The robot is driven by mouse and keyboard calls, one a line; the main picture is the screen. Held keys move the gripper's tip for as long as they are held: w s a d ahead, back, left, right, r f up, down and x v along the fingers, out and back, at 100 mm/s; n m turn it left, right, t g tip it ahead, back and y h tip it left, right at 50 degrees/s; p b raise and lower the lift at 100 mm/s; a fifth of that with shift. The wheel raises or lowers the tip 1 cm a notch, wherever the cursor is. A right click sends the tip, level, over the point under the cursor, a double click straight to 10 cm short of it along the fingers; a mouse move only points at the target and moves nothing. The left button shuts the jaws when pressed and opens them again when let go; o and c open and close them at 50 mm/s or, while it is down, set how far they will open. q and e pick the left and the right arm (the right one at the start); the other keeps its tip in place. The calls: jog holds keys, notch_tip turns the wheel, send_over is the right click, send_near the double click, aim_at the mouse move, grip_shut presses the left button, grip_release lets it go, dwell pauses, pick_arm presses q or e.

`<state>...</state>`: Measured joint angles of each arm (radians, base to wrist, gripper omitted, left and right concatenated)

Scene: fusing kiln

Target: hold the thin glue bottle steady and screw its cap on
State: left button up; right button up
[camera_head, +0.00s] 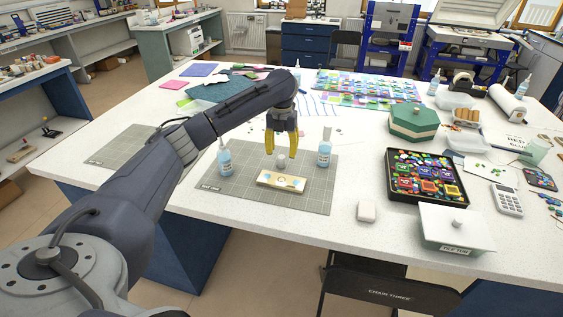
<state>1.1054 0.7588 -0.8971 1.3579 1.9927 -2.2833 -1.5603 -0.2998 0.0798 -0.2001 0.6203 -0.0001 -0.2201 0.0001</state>
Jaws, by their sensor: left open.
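My left gripper (281,152) hangs with its yellow fingers pointing down and apart, empty, above the grey cutting mat (310,200). A small pale rounded piece, perhaps the cap (281,162), shows just below the fingertips; I cannot tell what it rests on. A light blue bottle with a white pointed top (225,160) stands upright on the mat, left of the gripper. Another light blue bottle (324,149) with a narrow top stands upright to the right. I cannot read which is the thin glue. My right gripper is out of view.
A small wooden board (281,181) lies on the mat in front of the gripper. A black tray of coloured pieces (392,190), a green box (413,124) and a white lidded box (440,236) stand to the right. A white block (366,211) lies near the front edge.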

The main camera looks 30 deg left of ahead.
aim_at(281, 156)
pick_arm(q)
jog(key=shift+w+a+f, duration=0.1)
jog(key=shift+f, duration=2.5)
grip_shut()
